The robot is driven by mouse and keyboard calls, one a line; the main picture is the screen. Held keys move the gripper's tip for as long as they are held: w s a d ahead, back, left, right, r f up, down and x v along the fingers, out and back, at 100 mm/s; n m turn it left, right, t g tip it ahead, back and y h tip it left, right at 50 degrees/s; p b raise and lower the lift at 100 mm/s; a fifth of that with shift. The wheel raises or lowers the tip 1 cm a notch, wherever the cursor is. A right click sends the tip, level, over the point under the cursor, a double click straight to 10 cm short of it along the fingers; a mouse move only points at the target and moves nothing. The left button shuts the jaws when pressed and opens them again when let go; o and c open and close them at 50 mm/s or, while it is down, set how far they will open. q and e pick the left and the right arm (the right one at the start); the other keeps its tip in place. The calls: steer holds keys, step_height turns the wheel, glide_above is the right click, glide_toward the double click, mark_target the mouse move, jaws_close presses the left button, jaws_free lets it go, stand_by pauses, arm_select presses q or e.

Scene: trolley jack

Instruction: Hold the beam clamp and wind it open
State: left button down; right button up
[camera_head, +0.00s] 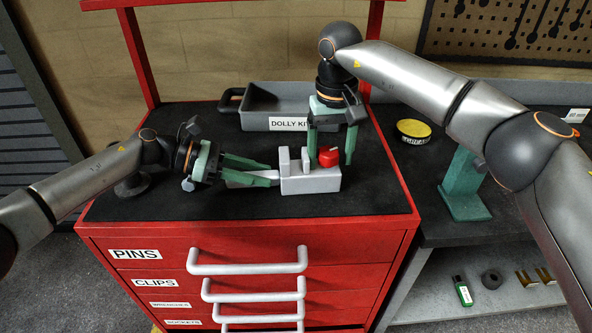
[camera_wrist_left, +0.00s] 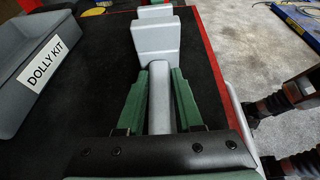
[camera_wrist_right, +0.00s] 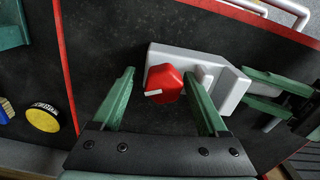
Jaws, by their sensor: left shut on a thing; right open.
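The beam clamp (camera_head: 312,182) is a light grey block with upright jaws and a red knob (camera_head: 328,156) at its right end. It lies on the black top of the red cabinet. My left gripper (camera_head: 275,178) is shut on the clamp's grey handle bar, which runs between its green fingers in the left wrist view (camera_wrist_left: 160,95). My right gripper (camera_head: 331,150) points down over the knob, open, with one finger on each side.
A grey tray (camera_head: 272,124) labelled DOLLY KIT stands behind the clamp. A yellow-topped round tin (camera_head: 413,130) and a green stand (camera_head: 464,188) are on the dark bench to the right. The cabinet top (camera_head: 370,195) is clear in front of the clamp.

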mark_target(330, 151)
steer(key=shift+s+a, duration=0.1)
steer(key=shift+a, duration=0.25)
steer(key=shift+r, duration=0.35)
step_height(330, 151, up, 11)
steer(key=shift+d+r, duration=0.2)
steer(key=shift+d, duration=0.05)
